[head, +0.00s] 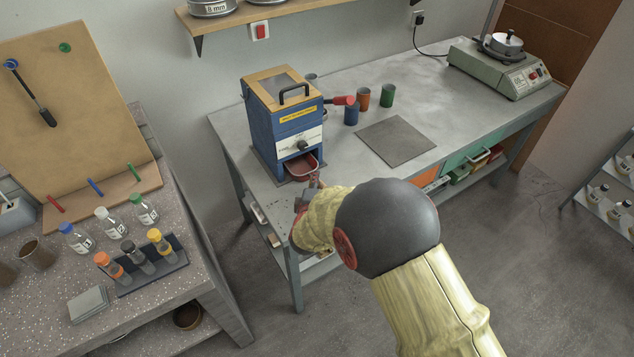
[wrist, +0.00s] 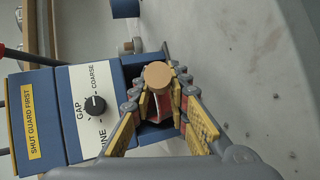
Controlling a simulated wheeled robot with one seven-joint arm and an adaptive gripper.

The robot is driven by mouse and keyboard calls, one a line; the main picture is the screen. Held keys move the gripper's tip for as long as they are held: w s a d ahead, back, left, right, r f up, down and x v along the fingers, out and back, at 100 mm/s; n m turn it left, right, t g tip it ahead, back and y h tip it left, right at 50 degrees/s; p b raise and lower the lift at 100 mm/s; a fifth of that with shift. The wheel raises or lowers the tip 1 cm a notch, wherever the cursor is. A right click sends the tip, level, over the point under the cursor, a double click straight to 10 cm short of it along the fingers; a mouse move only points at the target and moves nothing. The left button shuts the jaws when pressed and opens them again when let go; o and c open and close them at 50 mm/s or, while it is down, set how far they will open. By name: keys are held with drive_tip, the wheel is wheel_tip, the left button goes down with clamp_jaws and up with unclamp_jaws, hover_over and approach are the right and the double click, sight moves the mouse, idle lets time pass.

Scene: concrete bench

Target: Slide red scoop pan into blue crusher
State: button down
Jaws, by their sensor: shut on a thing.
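The blue crusher (head: 262,128) stands on the grey bench, with a tan top, a black handle and a dial on a white panel. In the wrist view the crusher (wrist: 48,88) lies at the left. The red scoop pan (head: 301,166) is at the low front opening of the crusher, its front part sticking out. My gripper (head: 315,181) is at the pan's near side. In the wrist view my gripper (wrist: 160,92) is shut on the pan's handle, whose round tan end shows between the fingers. How deep the pan sits is hidden.
Blue, orange and green cups (head: 387,96) stand right of the crusher, by its red-ended lever (head: 343,100). A dark square mat (head: 397,141) lies further right. A speckled side table (head: 60,275) stands at the left.

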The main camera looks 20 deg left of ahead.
drive_tip(key=c, duration=1.6)
unclamp_jaws()
drive_tip(key=shift+c, duration=0.2)
drive_tip(key=v, duration=1.2)
